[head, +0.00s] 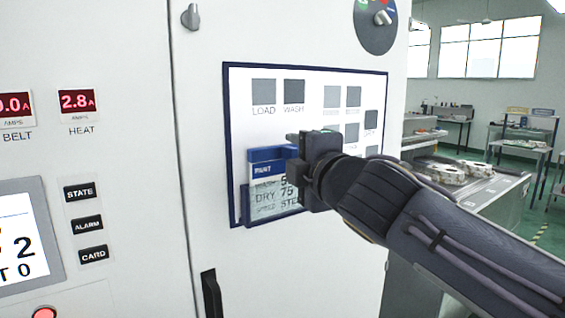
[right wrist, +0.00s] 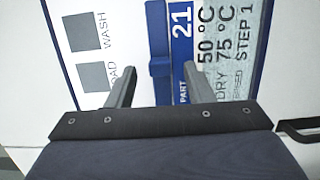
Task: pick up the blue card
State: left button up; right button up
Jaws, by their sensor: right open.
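The blue card (head: 265,171) has a blue header marked PART and a pale lower part with print. It sits upright in a blue-edged holder (head: 246,212) at the lower left of the white panel on the cabinet door. In the right wrist view the card (right wrist: 183,35) appears turned sideways, with 21 on its header. My right gripper (head: 294,150) is open at the card's upper right in the head view. In the right wrist view its fingers (right wrist: 160,88) are apart, one over the white panel and one overlapping the card's header edge. Contact cannot be told. My left gripper is not in view.
The blue-framed panel (head: 307,69) carries grey squares labelled LOAD and WASH. A black door handle (head: 211,294) is below. Displays and labels fill the cabinet at left. A bench (head: 480,200) with metal castings (head: 440,173) stands at right, beyond my right arm.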

jog(key=shift+x, duration=0.85)
jog(key=shift+c, duration=0.2)
grip_shut()
